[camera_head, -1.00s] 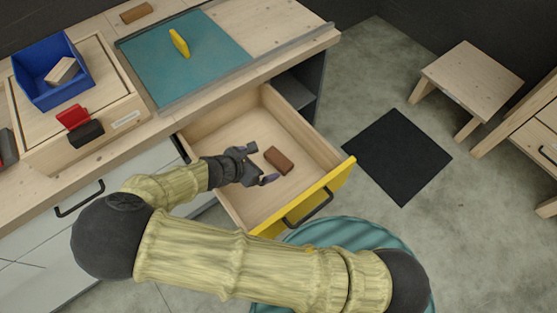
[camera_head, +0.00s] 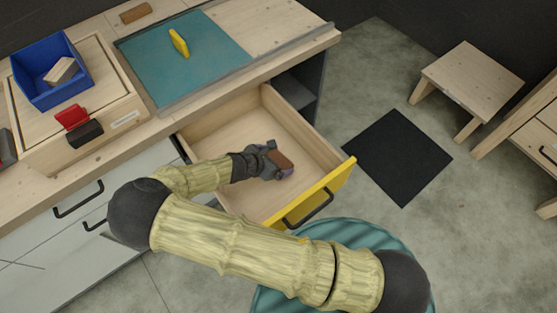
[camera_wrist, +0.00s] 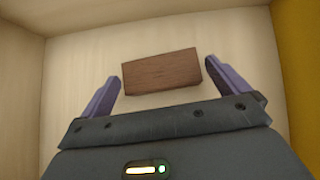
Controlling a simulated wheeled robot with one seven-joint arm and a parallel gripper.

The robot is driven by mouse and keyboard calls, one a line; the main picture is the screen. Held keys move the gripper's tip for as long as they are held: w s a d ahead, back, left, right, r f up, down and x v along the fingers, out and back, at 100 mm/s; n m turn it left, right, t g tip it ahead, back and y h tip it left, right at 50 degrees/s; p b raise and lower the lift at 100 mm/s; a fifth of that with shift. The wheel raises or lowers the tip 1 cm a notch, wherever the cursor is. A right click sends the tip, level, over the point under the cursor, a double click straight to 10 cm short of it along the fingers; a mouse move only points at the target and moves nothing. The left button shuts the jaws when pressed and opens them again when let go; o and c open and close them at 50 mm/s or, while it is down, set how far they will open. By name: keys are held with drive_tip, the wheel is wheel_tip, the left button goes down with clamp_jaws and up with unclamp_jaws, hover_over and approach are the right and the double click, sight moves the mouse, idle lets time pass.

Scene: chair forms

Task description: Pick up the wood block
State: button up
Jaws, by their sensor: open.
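A brown wood block (camera_head: 281,162) lies flat on the bottom of the open drawer (camera_head: 222,203). In the wrist view the wood block (camera_wrist: 161,71) lies slightly tilted, just beyond and between the two purple fingers. My gripper (camera_head: 281,160) is inside the drawer at the block, and its body partly covers the block in the head view. In the wrist view my gripper (camera_wrist: 168,84) is open, with a finger on each side of the block. I see a gap between each finger and the block's ends. Whether the fingers reach down to the block's height I cannot tell.
The drawer's yellow front (camera_head: 318,195) and wooden walls enclose the space around my gripper. On the counter stand a blue bin (camera_head: 86,82) holding a light block, a yellow handle (camera_head: 179,43) on a teal mat, and another brown block (camera_head: 137,12).

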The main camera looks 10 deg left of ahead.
drive_tip(key=x, duration=0.3)
drive_tip(key=shift+a, duration=0.1)
drive_tip(key=shift+r, duration=0.1)
drive_tip(key=shift+c, duration=0.2)
drive_tip(key=c, duration=0.7)
